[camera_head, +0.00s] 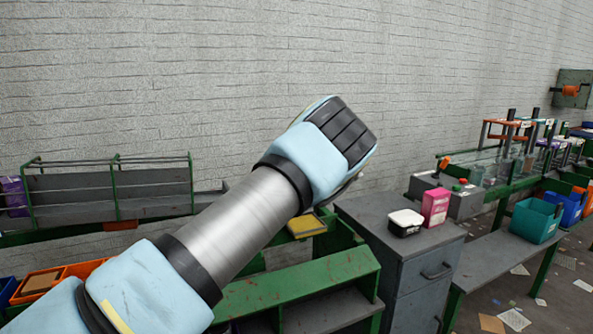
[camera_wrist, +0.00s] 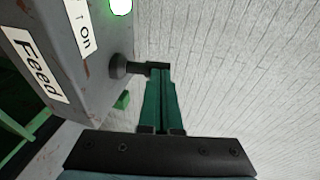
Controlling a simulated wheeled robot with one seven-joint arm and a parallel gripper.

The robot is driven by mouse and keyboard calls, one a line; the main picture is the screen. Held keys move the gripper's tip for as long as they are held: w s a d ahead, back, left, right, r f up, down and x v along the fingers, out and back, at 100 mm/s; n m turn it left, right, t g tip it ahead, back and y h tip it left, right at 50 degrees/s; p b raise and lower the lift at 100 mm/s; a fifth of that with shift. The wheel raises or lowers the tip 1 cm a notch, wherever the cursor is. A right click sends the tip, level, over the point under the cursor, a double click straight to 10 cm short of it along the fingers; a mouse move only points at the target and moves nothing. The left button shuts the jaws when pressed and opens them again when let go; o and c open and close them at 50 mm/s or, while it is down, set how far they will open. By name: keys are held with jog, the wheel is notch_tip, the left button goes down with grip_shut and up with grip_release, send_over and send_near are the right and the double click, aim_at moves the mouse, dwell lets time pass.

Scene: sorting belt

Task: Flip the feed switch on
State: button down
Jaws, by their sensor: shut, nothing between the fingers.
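The feed switch box (camera_wrist: 85,60) is a grey, worn box at the left of the wrist view. It carries a white "Feed" label (camera_wrist: 35,65) and an "ON" label (camera_wrist: 84,30). A bright green lamp (camera_wrist: 121,6) glows at its upper edge. A dark switch lever (camera_wrist: 120,67) sticks out from the box's side toward my gripper (camera_wrist: 158,70). My gripper's green fingers are shut together, with their tips at the lever's outer end. I cannot tell whether they touch it. In the head view my arm hides my gripper, and I cannot make out this switch.
A grey cabinet (camera_head: 420,269) bears a black-and-white tub (camera_head: 405,224) and a pink box (camera_head: 435,207). A green-framed rack (camera_head: 110,190) stands left, and a teal bin (camera_head: 535,222) sits right. The brick wall (camera_head: 200,70) is close behind my arm.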

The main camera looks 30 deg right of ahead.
jog(key=shift+w+b, duration=0.7)
jog(key=shift+b, duration=0.6)
jog(key=shift+w+r, duration=0.1)
jog(key=shift+w+r+b, duration=0.1)
jog(key=shift+r+b, duration=0.05)
jog(key=shift+b, duration=0.15)
